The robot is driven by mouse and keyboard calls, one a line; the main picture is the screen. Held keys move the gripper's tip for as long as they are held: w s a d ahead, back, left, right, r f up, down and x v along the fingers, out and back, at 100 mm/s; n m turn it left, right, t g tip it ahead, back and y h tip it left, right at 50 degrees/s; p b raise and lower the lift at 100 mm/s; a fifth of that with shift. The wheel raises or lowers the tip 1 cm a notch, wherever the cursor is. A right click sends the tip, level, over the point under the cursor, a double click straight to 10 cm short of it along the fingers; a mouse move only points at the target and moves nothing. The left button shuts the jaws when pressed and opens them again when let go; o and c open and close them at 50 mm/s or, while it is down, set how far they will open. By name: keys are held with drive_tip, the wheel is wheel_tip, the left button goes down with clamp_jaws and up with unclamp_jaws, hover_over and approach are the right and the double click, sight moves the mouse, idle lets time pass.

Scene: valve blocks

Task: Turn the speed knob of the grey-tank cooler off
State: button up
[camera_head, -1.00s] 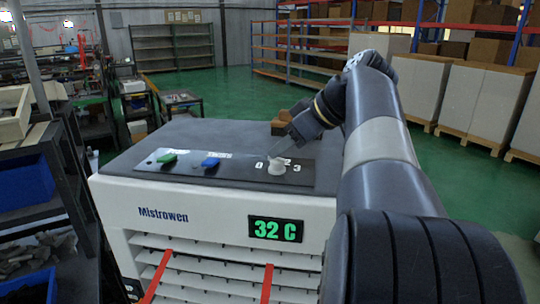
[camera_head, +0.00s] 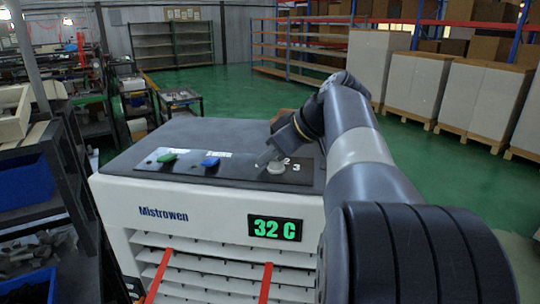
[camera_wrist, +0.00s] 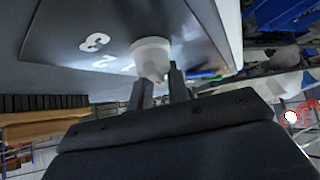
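The cooler (camera_head: 190,232) is a pale box marked Mistrowen with a dark top and a green "32 C" display (camera_head: 275,228). Its white, round speed knob (camera_head: 276,168) sits at the right of the dark control panel (camera_head: 225,172), with 2 and 3 visible beside it. I cannot tell where the knob points. My gripper (camera_head: 264,158) is low over the panel, right by the knob. In the wrist view, the fingers of my gripper (camera_wrist: 160,80) are apart, with the knob (camera_wrist: 150,56) at their tips. Contact is unclear. No tank can be made out.
A green switch (camera_head: 167,158) and a blue switch (camera_head: 210,162) are left of the knob on the panel. A dark shelf with a blue bin (camera_head: 25,183) stands close on the left. Pale boxes on pallets (camera_head: 480,100) stand at the back right.

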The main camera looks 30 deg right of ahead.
drive_tip(key=shift+f, duration=0.15)
clamp_jaws()
drive_tip(key=shift+f, duration=0.1)
